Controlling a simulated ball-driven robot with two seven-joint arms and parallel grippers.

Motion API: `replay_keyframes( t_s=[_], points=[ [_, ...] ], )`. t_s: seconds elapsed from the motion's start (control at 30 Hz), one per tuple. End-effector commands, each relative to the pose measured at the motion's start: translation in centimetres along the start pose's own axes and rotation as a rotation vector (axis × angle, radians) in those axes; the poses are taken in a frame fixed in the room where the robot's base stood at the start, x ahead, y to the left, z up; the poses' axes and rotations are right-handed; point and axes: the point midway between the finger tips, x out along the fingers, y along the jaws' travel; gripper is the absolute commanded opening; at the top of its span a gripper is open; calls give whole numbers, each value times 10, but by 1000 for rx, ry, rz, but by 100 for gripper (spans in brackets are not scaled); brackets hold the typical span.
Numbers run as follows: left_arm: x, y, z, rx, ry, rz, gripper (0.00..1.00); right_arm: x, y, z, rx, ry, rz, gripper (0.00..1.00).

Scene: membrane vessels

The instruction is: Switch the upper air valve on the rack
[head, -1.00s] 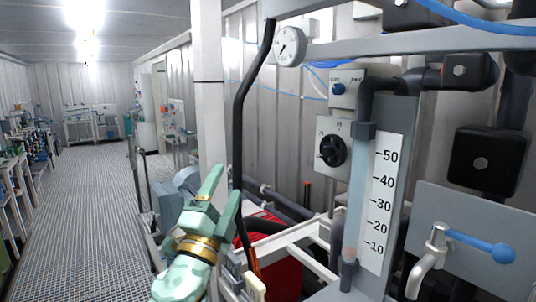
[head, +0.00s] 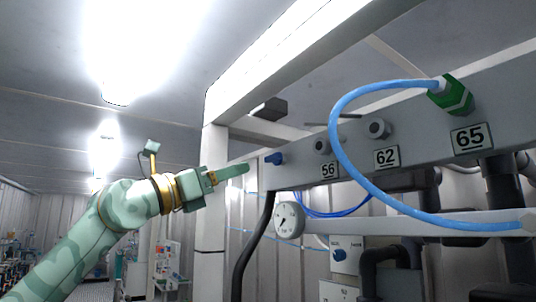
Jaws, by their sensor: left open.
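The upper beam of the rack (head: 420,150) carries a small blue valve handle (head: 274,158) at its left end, next to a white post. I take this handle to be the upper air valve, though no label on it is readable. My left gripper (head: 238,174) is raised just left of the handle, fingers pointing right towards it. It is open and empty. In the picture a small gap separates the fingertip from the handle; the depth between them is hard to tell. My right gripper is not in view.
Ports marked 56, 62 and 65 sit along the beam. A blue hose (head: 345,125) loops from a green fitting (head: 452,95). A round gauge (head: 289,220) and a black hose (head: 252,245) hang below the handle. The white post (head: 213,195) stands behind the gripper.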

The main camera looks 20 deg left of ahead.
Motion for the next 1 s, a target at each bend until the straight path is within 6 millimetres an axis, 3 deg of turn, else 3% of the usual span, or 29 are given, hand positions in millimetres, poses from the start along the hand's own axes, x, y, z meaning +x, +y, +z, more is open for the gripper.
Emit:
replay_keyframes(
  t_s=[0.2,0.4,0.6,0.87,1.0],
  points=[
    [60,-2,7,-2,-1,-3,69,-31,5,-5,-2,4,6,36],
    [97,-2,5,-2,-2,-3,69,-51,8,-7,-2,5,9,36],
    [112,-2,2,0,-2,-3,69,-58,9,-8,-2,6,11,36],
    [113,-1,0,0,-2,-2,69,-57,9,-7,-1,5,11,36],
    [113,-1,1,0,-2,-2,36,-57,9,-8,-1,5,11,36]
  ],
)
